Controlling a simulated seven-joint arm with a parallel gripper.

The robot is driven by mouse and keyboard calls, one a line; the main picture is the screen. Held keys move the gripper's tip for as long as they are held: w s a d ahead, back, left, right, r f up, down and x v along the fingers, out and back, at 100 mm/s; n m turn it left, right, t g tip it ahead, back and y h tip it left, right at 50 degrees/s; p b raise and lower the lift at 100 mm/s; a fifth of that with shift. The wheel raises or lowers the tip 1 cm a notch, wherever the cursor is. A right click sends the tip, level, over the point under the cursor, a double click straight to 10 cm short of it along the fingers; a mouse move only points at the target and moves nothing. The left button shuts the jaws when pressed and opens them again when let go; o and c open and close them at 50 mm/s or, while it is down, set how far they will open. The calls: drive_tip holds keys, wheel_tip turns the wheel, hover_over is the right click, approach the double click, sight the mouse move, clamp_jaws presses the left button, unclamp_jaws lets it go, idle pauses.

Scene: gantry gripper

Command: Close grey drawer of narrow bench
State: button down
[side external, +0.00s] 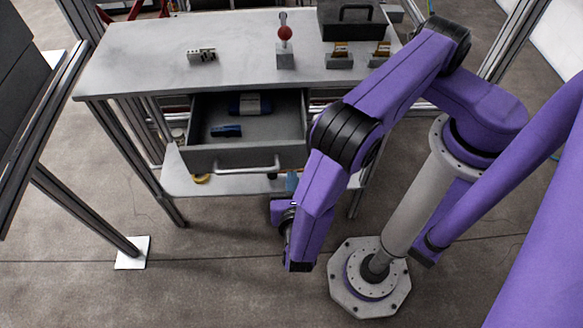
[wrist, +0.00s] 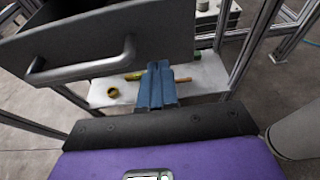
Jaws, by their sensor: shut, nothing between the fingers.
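The grey drawer (side external: 205,156) of the narrow bench (side external: 135,62) is pulled out, its inside open to view. A dark blue item (side external: 226,131) and a blue-and-white item (side external: 250,104) lie in it. Its bar handle (side external: 240,170) is on the front. In the wrist view the drawer front (wrist: 150,30) fills the upper left, with the handle (wrist: 85,72) left of my fingers. My gripper (wrist: 158,70) is shut and empty, its blue fingers by the right lower part of the drawer front. They also show in the side view (side external: 291,182). I cannot tell whether they touch the drawer.
On the bench top are a red-knobbed joystick (side external: 284,34), a small metal block (side external: 201,55), two small blocks with brass parts (side external: 340,56) and a black case (side external: 352,18). A lower shelf (wrist: 195,80) holds a yellow ring (wrist: 113,92). Frame posts stand around; the floor in front is clear.

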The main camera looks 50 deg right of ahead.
sight(290, 160)
drive_tip(key=shift+w+d, duration=1.15)
drive_tip(key=shift+w, duration=0.1)
drive_tip(key=w+d, duration=1.3)
drive_tip(key=shift+w+d+r, duration=0.1)
drive_tip(key=shift+w+d, duration=0.05)
drive_tip(key=shift+d, duration=0.1)
